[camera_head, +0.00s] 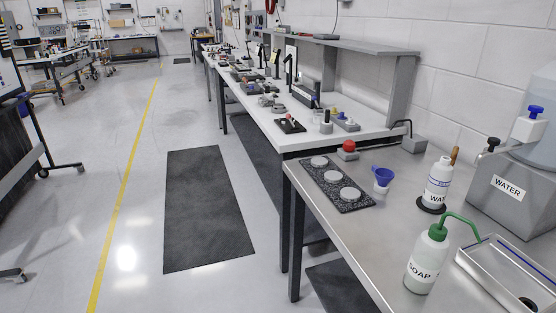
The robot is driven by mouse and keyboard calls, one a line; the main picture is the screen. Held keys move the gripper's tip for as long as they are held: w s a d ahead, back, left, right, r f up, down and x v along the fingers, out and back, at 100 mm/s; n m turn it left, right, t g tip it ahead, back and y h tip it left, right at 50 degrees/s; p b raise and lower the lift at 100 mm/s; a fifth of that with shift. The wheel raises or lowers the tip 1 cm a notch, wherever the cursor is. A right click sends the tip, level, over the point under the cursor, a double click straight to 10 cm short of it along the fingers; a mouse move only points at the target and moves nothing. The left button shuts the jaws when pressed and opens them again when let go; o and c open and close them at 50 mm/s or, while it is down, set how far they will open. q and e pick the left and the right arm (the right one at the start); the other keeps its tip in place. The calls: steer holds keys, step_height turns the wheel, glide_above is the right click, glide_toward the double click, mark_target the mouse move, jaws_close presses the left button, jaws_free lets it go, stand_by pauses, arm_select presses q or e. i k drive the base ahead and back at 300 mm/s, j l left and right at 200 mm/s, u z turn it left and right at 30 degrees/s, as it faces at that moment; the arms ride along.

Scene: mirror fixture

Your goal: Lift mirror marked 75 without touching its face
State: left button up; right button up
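I cannot make out a mirror marked 75; no such marking is readable. A dark speckled plate (357,205) with pale round discs (350,193) on it lies near the left edge of the steel table. I cannot tell whether the discs are mirrors. Small fixtures and parts, too small to identify, stand along the white bench (372,135) behind. Neither of my grippers is in view.
The steel table (335,232) also holds a blue funnel (384,177), a red ball-topped item (349,147), a WATER bottle (438,183), a SOAP bottle (426,262), a grey WATER tank (502,199) and a metal tray (500,278). Open floor with a dark mat (205,210) lies left.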

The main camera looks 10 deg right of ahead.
mark_target(317, 162)
steer(key=i+u, duration=0.3)
steer(key=i, duration=2.6)
steer(key=i+z, duration=0.15)
steer(key=i, duration=0.3)
steer(key=i+j+z, duration=0.2)
steer(key=i, duration=0.3)
steer(key=i+j+z, duration=0.15)
steer(key=i, duration=0.3)
steer(key=z, duration=1.9)
